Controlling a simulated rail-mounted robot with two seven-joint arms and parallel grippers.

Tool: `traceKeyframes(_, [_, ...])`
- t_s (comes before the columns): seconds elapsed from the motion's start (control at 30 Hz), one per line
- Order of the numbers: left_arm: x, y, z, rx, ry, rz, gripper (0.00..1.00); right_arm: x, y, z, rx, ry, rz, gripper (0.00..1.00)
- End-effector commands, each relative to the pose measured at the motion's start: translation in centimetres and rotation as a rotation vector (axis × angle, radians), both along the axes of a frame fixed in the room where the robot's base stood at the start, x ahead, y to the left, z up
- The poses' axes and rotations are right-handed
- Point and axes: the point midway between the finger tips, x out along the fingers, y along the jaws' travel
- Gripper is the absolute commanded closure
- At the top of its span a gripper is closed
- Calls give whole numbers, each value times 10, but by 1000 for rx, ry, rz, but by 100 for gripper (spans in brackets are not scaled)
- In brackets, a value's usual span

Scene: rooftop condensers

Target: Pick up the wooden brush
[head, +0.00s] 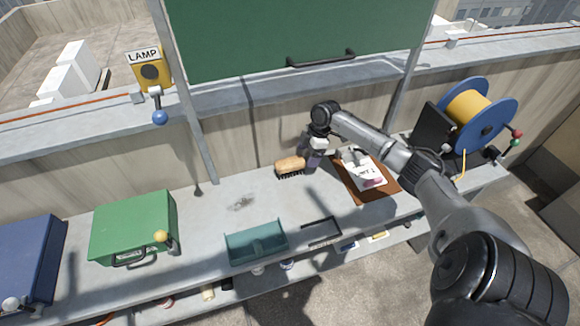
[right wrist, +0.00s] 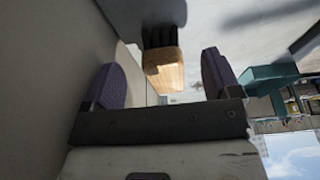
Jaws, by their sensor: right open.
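The wooden brush (head: 290,166) lies on the grey bench in the head view, with its tan wooden back up and dark bristles below. My right gripper (head: 308,164) is at the brush's right end, close to it. In the right wrist view the brush (right wrist: 163,70) shows between and beyond the two purple-padded fingers of the right gripper (right wrist: 165,78), which stand apart on either side. I cannot tell from these views whether either finger touches the brush. My left gripper is not in view.
A teal tray (head: 256,243) stands at the bench's front edge, with a green box (head: 133,225) to its left. A brown clipboard (head: 367,193) with papers lies right of the gripper. A cable reel (head: 482,115) stands at right. The bench left of the brush is mostly clear.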

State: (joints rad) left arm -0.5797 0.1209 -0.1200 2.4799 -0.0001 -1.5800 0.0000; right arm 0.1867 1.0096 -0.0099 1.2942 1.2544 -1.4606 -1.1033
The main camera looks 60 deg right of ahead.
Motion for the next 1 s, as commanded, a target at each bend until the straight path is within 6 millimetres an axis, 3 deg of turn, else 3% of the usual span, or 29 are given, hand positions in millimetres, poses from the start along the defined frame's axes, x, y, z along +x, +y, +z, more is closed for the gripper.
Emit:
traceKeyframes(0.2, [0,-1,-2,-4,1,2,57,21,25,0,0,-1,2,17])
traceKeyframes(0.7, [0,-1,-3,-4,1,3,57,38,45,0,0,-1,2,17])
traceKeyframes(1.0, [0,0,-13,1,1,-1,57,46,54,-42,0,2,-2,17])
